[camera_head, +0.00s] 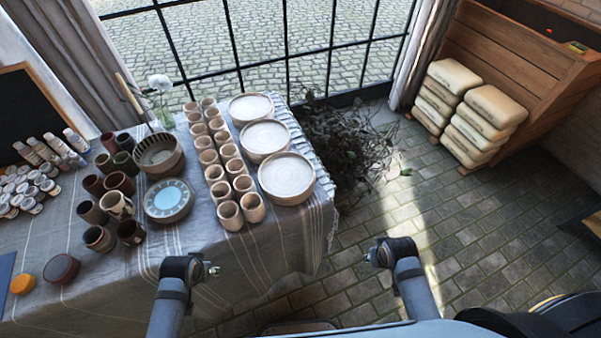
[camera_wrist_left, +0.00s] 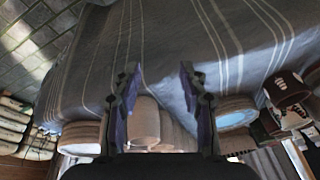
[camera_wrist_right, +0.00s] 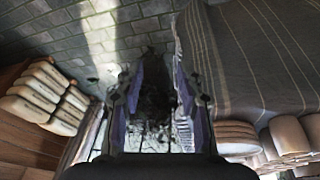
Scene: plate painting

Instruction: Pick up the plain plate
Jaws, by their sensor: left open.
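Plain cream plates stand in three stacks along the right edge of the cloth-covered table: front (camera_head: 287,176), middle (camera_head: 265,140) and back (camera_head: 251,107). A stack also shows at the lower left of the left wrist view (camera_wrist_left: 80,137) and at the lower right of the right wrist view (camera_wrist_right: 236,136). My left gripper (camera_wrist_left: 160,70) is open and empty, apart from the plates, with the hanging cloth ahead. My right gripper (camera_wrist_right: 160,70) is open and empty, with floor and dry branches beyond it. In the head view only my arms show; the fingers cannot be made out.
Plain cups (camera_head: 229,215) stand in rows left of the stacks. A blue-centred painted plate (camera_head: 168,200), a striped bowl (camera_head: 158,155) and dark cups (camera_head: 131,232) lie further left. Dry branches (camera_head: 350,140) are right of the table. The stone floor (camera_head: 440,220) at right is open.

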